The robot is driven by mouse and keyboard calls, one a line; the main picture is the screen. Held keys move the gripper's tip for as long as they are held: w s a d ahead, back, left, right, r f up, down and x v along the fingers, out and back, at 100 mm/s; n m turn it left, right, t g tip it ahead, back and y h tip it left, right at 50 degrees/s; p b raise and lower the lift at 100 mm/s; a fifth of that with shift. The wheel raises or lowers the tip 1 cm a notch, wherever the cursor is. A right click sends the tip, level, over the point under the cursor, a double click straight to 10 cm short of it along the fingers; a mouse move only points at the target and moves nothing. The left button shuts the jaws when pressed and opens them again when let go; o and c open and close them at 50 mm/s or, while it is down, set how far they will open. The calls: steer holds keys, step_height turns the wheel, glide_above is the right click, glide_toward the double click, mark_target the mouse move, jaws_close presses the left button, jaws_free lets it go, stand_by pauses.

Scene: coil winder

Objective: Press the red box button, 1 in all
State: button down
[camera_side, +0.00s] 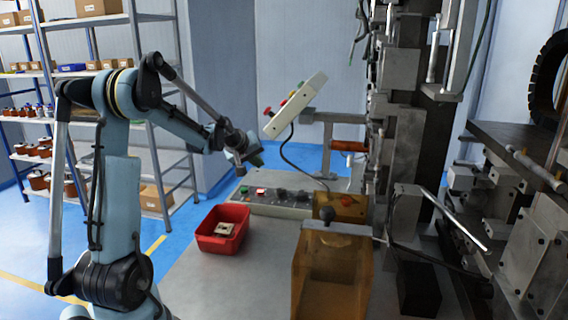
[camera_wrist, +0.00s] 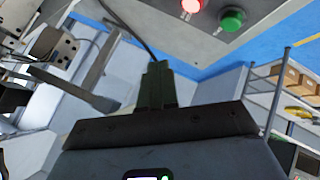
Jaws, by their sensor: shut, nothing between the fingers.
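A grey control box (camera_side: 280,206) lies on the table and carries a row of buttons and dark knobs. Its red button (camera_side: 260,191) looks bright, with a green button (camera_side: 244,189) to its left. In the wrist view the red button (camera_wrist: 192,5) is cut by the top edge and shows a pale, bright centre, with the green button (camera_wrist: 231,18) beside it. My gripper (camera_side: 254,159) is shut and empty, above the left end of the box and apart from it. In the wrist view its dark green fingers (camera_wrist: 158,70) are together, away from both buttons.
A tilted pendant panel (camera_side: 296,106) with coloured buttons hangs above right of my gripper. A red bin (camera_side: 222,229) with a small part inside stands in front of the box. An amber housing (camera_side: 332,264) and the machine stand to the right. Shelves (camera_side: 92,100) are behind.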

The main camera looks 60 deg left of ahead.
mark_target(258, 192)
steer(key=shift+f, duration=3.1)
steer(key=shift+f, duration=0.15)
steer(key=shift+f, duration=0.3)
steer(key=shift+f, duration=0.4)
steer(key=shift+r, duration=0.1)
stand_by(0.4)
steer(key=shift+r, duration=0.75)
steer(key=shift+r, duration=2.5)
